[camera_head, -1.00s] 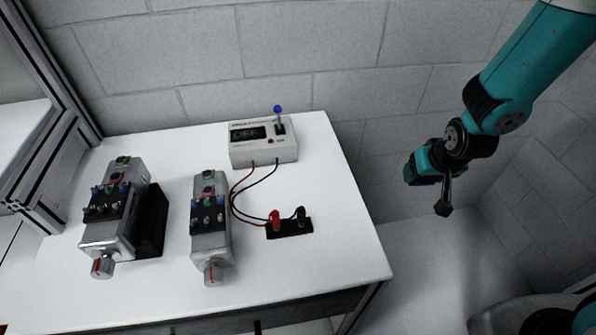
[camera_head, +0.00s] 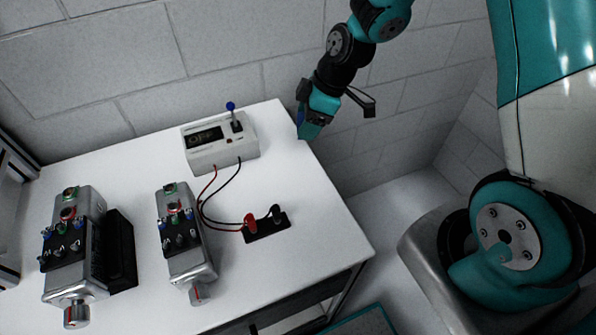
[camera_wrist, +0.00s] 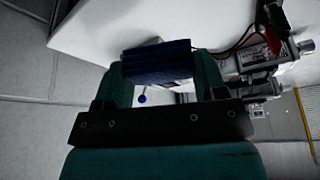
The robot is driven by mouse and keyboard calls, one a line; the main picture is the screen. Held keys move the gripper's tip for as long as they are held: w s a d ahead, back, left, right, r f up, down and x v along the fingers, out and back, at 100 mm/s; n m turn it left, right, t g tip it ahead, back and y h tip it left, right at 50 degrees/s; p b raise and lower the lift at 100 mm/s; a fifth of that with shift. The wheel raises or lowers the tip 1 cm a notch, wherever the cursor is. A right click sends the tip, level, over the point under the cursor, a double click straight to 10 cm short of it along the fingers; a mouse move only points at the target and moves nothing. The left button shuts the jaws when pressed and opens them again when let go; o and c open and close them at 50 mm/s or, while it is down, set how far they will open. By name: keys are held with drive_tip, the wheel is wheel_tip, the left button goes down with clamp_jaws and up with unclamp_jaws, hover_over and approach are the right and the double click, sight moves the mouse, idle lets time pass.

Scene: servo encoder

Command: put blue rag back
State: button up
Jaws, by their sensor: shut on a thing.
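The blue rag (camera_wrist: 158,62) shows in the wrist view as a dark blue, ribbed, folded block between the two teal fingers. My gripper (camera_wrist: 163,72) is shut on it. In the head view my gripper (camera_head: 309,129) points downward beside the right back part of the white table (camera_head: 310,215), to the right of the white meter box. I cannot make out the rag clearly in the head view. Whether it touches the table cannot be told.
A white meter box (camera_head: 220,155) with a blue-tipped lever stands at the table's back. Red and black wires run from it to a black terminal block (camera_head: 267,232). Two grey metal units (camera_head: 75,250) (camera_head: 183,235) stand at left.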

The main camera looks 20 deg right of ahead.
drive_tip(key=s+a+r+n+g, duration=0.2)
drive_tip(key=a+r+n+g, duration=0.15)
drive_tip(key=r+n, duration=0.65)
drive_tip(key=n+g+h+p, duration=0.1)
drive_tip(key=n+g+p, duration=0.1)
drive_tip(key=n+p, duration=0.3)
approach(297, 177)
drive_tip(key=shift+m+t, duration=0.25)
drive_tip(key=shift+m, duration=0.45)
drive_tip(key=x, duration=0.6)
drive_tip(key=shift+s+a+f+p, duration=0.1)
drive_tip(key=shift+s+f+p, duration=0.05)
drive_tip(key=shift+s+p, duration=0.2)
drive_tip(key=shift+f, duration=0.1)
drive_tip(key=o, duration=1)
drive_tip(key=shift+c, duration=0.2)
